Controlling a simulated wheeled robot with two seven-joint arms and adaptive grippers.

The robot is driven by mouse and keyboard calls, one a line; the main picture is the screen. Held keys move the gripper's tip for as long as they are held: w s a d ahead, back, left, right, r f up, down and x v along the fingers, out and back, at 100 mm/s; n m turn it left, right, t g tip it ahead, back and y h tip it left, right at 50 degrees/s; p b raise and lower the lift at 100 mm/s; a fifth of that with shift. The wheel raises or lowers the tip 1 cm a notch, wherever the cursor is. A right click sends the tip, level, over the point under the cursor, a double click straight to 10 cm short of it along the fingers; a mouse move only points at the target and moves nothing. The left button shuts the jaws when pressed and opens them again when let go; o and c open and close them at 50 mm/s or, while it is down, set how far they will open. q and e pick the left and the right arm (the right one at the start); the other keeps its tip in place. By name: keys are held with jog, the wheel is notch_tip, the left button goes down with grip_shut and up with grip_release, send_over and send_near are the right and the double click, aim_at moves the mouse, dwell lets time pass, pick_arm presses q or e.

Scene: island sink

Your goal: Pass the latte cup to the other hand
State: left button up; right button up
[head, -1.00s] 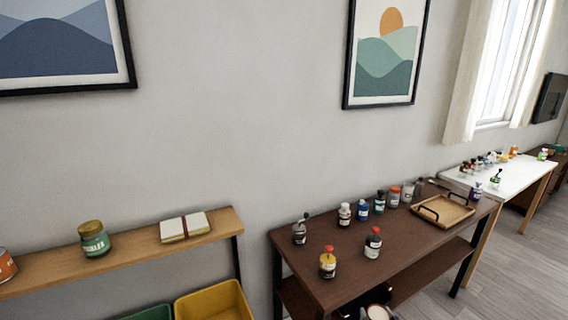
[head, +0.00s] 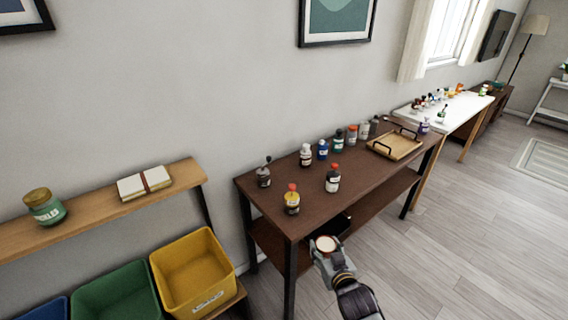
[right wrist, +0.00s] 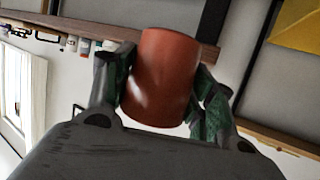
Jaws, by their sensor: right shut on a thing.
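The latte cup (head: 325,245) is in my right gripper (head: 328,256), low in front of the dark brown table. From above in the head view, its round top shows a pale surface inside a reddish-brown rim. In the right wrist view the cup (right wrist: 161,78) is a plain reddish-brown cylinder. The two green-padded fingers of the right gripper (right wrist: 163,95) press on it from both sides. My left gripper is in neither view.
The dark brown table (head: 330,205) holds several bottles and a wooden tray (head: 395,146). A wall shelf (head: 100,212) carries a green jar (head: 45,208) and a book (head: 145,183). A yellow bin (head: 193,273) and green bin (head: 115,293) stand below. The floor (head: 440,250) at right is clear.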

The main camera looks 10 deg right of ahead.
jog(key=shift+r, duration=0.1)
jog(key=shift+a+r+n+y, duration=0.45)
jog(key=shift+a+r, duration=0.3)
jog(key=shift+r, duration=0.3)
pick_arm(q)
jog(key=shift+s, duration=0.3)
pick_arm(e)
jog(key=a+r+n+g+y, duration=0.1)
jog(key=a+r+n+y, duration=0.2)
jog(key=a+r, duration=0.3)
jog(key=s+a+r+n+g+y, duration=0.1)
jog(key=a+r+n+y, duration=0.3)
jog(key=r, duration=0.9)
jog(key=shift+a+r+g+y, duration=0.2)
jog(key=shift+a+g+y, duration=0.4)
jog(key=shift+a, duration=1.15)
